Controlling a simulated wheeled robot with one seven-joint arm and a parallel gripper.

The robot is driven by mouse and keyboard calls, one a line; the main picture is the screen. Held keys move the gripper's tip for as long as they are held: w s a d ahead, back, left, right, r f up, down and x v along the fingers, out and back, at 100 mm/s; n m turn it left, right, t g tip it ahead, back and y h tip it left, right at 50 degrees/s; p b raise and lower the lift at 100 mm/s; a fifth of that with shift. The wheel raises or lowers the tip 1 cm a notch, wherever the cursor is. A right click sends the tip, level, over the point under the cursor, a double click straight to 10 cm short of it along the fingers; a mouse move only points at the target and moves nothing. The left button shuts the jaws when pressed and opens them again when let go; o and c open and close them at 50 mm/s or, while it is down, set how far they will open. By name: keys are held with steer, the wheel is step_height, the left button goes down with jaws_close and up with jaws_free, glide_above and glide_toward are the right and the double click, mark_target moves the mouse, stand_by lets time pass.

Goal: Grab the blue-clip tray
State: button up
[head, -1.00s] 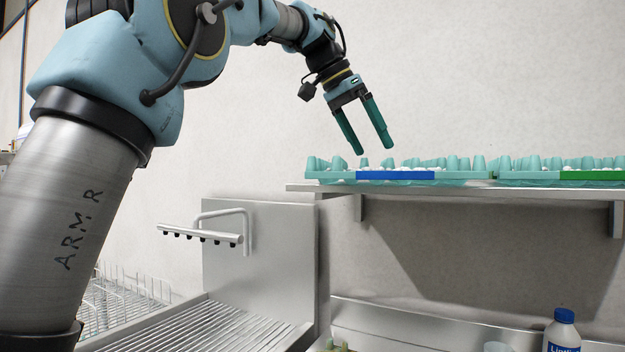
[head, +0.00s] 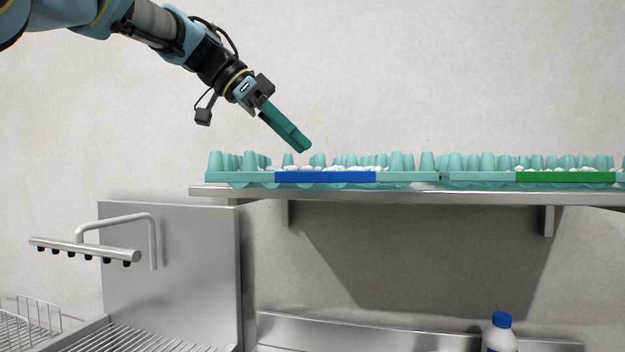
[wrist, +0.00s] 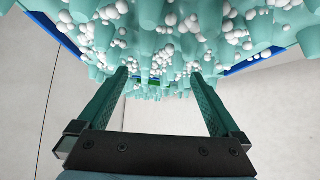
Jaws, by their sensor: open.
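The blue-clip tray (head: 408,177) is a teal egg tray with tall cones and small white balls. It lies on the left part of the metal shelf, with its blue clip (head: 325,177) along the front edge. My gripper (head: 304,148) is open and empty just above the tray, tilted down to the right, its fingers overlapping in the head view. In the wrist view my two fingers (wrist: 159,73) stand apart, with teal cones and white balls (wrist: 235,38) beyond them. Blue strips (wrist: 250,63) show at both sides of that tray.
A second teal tray (head: 478,177) with a green clip (head: 565,177) lies close on the right. Both rest on the metal shelf (head: 400,195) against a plain wall. Below are a steel panel (head: 170,260) with a tap bar (head: 85,250) and a blue-capped bottle (head: 500,335).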

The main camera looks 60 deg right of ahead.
mark_target(316, 159)
steer(key=p+x, duration=0.2)
steer(key=x, duration=0.2)
steer(key=shift+d, duration=0.25)
steer(key=shift+s+d+f, duration=0.25)
steer(key=shift+f, duration=0.25)
jaws_close()
